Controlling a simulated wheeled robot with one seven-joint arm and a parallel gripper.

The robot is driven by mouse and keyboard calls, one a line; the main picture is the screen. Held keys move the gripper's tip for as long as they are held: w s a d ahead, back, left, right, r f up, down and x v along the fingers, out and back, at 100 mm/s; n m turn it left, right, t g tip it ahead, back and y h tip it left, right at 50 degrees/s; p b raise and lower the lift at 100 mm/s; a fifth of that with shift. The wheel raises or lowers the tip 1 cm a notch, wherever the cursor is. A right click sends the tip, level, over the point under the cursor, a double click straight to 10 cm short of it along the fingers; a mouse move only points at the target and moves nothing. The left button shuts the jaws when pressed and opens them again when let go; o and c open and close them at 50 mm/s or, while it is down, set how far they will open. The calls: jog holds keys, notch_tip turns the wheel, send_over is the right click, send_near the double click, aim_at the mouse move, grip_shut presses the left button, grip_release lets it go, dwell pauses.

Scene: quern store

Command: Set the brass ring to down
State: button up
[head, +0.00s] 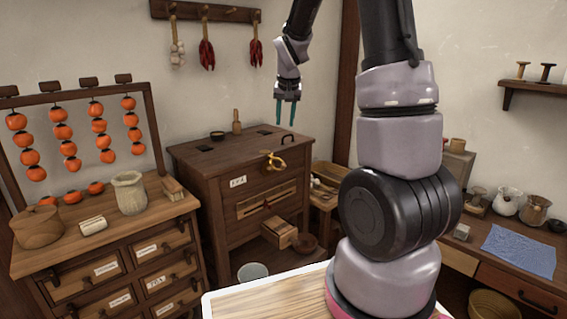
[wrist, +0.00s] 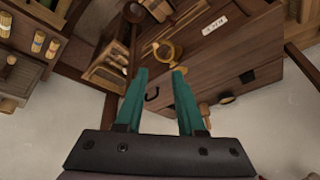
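The brass ring (head: 274,161) is on the upper front face of the dark wooden quern cabinet (head: 229,165), near its right corner. It looks tilted sideways from its mount; its exact angle is hard to tell. In the wrist view the brass ring (wrist: 166,52) shows beyond the fingertips, with the cabinet seen from above and turned around. My gripper (head: 286,114) hangs above the cabinet's back part, fingers pointing down. Its two teal fingers (wrist: 160,72) are apart with nothing between them. It is clear of the ring.
A dark curved handle (head: 285,138), a small bowl (head: 217,135) and a wooden pestle-like piece (head: 237,122) are on the cabinet top. A drawer chest (head: 125,265) with a pot (head: 129,192) stands at left. A wooden box (head: 279,232) projects below. Air around my gripper is free.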

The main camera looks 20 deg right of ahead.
send_near(284, 164)
jog(key=shift+g+h, duration=0.3)
jog(key=shift+h, duration=0.2)
jog(key=x, duration=0.5)
jog(key=a+x, duration=0.1)
jog(key=x, duration=0.2)
jog(key=shift+w+d+f, duration=0.1)
jog(key=shift+w+f, duration=0.05)
jog(key=shift+w, duration=0.25)
grip_shut()
dwell(0.4)
